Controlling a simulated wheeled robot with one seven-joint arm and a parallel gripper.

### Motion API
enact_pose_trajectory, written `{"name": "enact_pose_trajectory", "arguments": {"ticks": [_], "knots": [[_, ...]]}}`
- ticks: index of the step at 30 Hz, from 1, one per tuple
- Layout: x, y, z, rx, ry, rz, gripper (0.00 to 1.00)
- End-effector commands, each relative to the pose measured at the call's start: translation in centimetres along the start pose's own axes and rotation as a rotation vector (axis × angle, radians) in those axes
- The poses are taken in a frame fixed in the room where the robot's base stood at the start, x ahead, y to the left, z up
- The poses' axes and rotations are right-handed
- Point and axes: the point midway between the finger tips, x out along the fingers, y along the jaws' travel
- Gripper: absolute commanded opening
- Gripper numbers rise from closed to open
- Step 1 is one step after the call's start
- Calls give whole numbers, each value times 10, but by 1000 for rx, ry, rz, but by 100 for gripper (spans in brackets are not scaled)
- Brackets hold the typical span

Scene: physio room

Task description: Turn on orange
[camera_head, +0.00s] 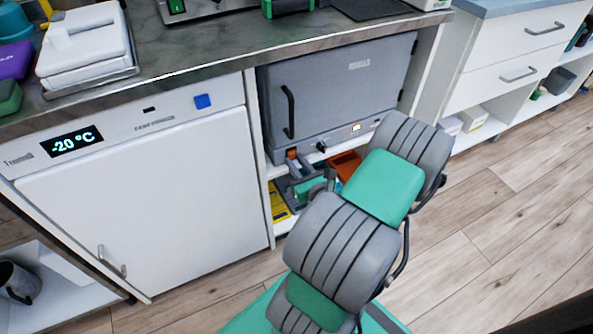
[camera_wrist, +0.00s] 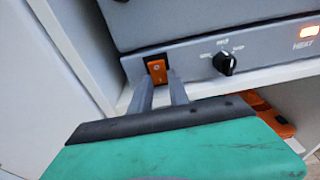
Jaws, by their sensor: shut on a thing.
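A small orange rocker switch (camera_wrist: 157,70) in a black frame sits at the lower left of the grey oven's front panel (camera_wrist: 195,62). It also shows small in the head view (camera_head: 291,154). My gripper (camera_wrist: 159,80) is at the switch, with one finger on each side of its lower part, and is shut on it. In the head view my gripper (camera_head: 298,168) is just below the switch, partly behind my arm. A black knob (camera_wrist: 224,63) is right of the switch. The HEAT lamp (camera_wrist: 309,31) glows orange.
The grey oven (camera_head: 335,90) stands under the counter (camera_head: 200,45), beside a white freezer (camera_head: 150,180) reading -20 °C. Below the oven, a shelf holds an orange bin (camera_head: 345,164) and a yellow item (camera_head: 279,204). Wooden floor is free at the right.

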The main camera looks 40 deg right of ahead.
Motion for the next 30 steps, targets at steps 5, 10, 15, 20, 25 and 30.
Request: {"name": "enact_pose_trajectory", "arguments": {"ticks": [5, 10, 15, 20, 25, 30], "knots": [[0, 1, 0, 0, -6, 1, 0], [0, 1, 0, 0, -5, 1, 24], [-1, 0, 0, 0, -5, -1, 38], [-1, -1, 0, 0, -5, -2, 44], [-2, -1, 0, 0, -5, -3, 44], [-22, -2, 1, 3, -4, -8, 44]]}}
